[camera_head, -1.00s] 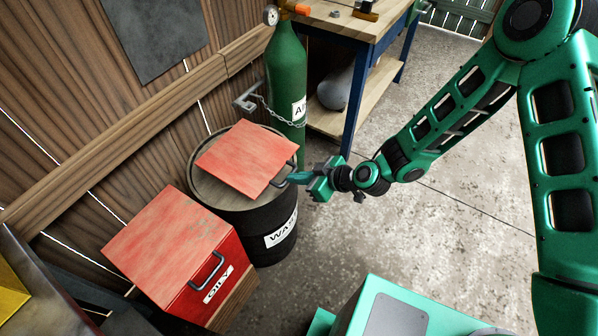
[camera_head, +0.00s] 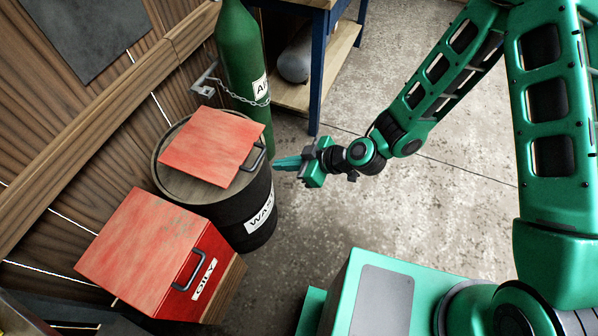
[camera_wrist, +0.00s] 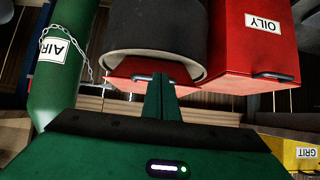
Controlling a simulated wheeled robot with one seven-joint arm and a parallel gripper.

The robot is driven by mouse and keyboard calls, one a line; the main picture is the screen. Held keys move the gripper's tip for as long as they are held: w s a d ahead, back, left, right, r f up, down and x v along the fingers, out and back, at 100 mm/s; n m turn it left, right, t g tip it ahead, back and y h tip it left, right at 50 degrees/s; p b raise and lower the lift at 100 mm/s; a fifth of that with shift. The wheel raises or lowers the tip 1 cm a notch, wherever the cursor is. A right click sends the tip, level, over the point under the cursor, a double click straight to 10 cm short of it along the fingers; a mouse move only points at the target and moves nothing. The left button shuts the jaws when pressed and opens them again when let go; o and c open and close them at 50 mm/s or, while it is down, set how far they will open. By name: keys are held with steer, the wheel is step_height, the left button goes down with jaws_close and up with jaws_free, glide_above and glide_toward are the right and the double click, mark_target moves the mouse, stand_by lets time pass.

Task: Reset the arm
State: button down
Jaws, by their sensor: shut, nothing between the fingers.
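My green arm reaches in from the right in the head view. My gripper (camera_head: 285,163) is shut and empty, pointing left beside the black waste drum. It is just right of the handle of the red lid-like box (camera_head: 210,148) on top of the drum, and a small gap seems to show between them. In the wrist view the shut fingers (camera_wrist: 158,95) stand in front of that handle; whether they touch is unclear there.
The black drum (camera_head: 240,222) stands behind a red bin marked OILY (camera_head: 205,270). A green air cylinder (camera_head: 242,60) is chained to the wall behind. A workbench (camera_head: 318,60) stands at the back. A yellow GRIT box (camera_wrist: 295,152) shows in the wrist view. Concrete floor (camera_head: 420,205) at right is clear.

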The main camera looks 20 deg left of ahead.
steer(key=d, duration=0.1)
steer(key=d+f, duration=0.1)
steer(key=d, duration=0.1)
steer(key=d+f, duration=0.1)
steer(key=shift+s+d+f, duration=0.1)
steer(key=shift+d+f, duration=0.1)
steer(key=shift+f, duration=0.05)
steer(key=w+d+r+m+h, duration=0.3)
steer(key=d+r, duration=0.2)
steer(key=d, duration=0.6)
steer(key=w+d+r+m+h, duration=0.2)
steer(key=w+d+r, duration=0.15)
steer(key=d, duration=0.85)
steer(key=w+d+r+m+h, duration=0.25)
steer(key=d+r, duration=0.25)
steer(key=d, duration=0.6)
steer(key=s+d+r+m+h, duration=0.2)
steer(key=s+d+r+m, duration=0.35)
steer(key=d, duration=0.35)
steer(key=s+d+r+m+h, duration=0.2)
steer(key=s+d+r+m, duration=0.3)
steer(key=s+d+r, duration=0.3)
steer(key=s+d+r+m, duration=0.3)
steer(key=s+m, duration=0.2)
steer(key=s, duration=0.2)
steer(key=shift+s+d+g+y, duration=0.3)
steer(key=shift+d+g+y, duration=0.05)
steer(key=shift+g+y, duration=0.1)
